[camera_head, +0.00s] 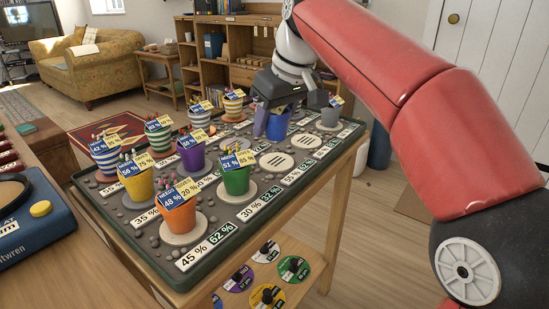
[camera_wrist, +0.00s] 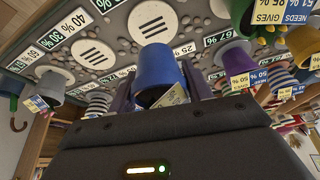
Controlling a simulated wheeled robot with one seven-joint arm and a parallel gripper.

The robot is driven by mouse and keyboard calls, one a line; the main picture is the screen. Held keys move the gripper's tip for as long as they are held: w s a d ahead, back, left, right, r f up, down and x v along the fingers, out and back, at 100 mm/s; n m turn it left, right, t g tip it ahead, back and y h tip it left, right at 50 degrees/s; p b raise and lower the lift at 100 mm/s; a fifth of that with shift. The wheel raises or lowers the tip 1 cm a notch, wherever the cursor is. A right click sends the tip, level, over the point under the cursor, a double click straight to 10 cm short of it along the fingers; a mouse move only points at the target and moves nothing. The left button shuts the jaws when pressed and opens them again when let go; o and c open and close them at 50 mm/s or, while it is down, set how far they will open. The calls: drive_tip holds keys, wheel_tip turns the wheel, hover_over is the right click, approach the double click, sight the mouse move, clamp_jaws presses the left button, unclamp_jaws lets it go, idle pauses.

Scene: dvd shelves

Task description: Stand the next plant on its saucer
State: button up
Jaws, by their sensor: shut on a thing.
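My gripper (camera_head: 277,108) is shut on a blue pot (camera_head: 278,127), held upright over the back part of the tray. In the wrist view the blue pot (camera_wrist: 158,70) sits between the fingers, with a card partly hidden beside it. A bare saucer (camera_wrist: 153,20) with dark bars shows just beyond the pot's base; I cannot tell whether they touch. Another bare saucer (camera_wrist: 95,53) lies to its left. In the head view, bare saucers (camera_head: 276,161) and (camera_head: 306,141) lie in front of the held pot and to its right.
Potted plants with cards stand around: orange (camera_head: 178,217), green (camera_head: 237,180), yellow (camera_head: 139,185), purple (camera_head: 191,155) and several striped ones. A grey pot (camera_head: 330,117) stands close right of my gripper. Percentage labels (camera_head: 207,247) line the pebbled tray (camera_head: 181,278).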

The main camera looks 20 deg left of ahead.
sight(274, 160)
drive_tip(key=shift+f+b, duration=0.75)
drive_tip(key=shift+f, duration=1.85)
drive_tip(key=shift+f, duration=0.15)
drive_tip(key=o, duration=1.1)
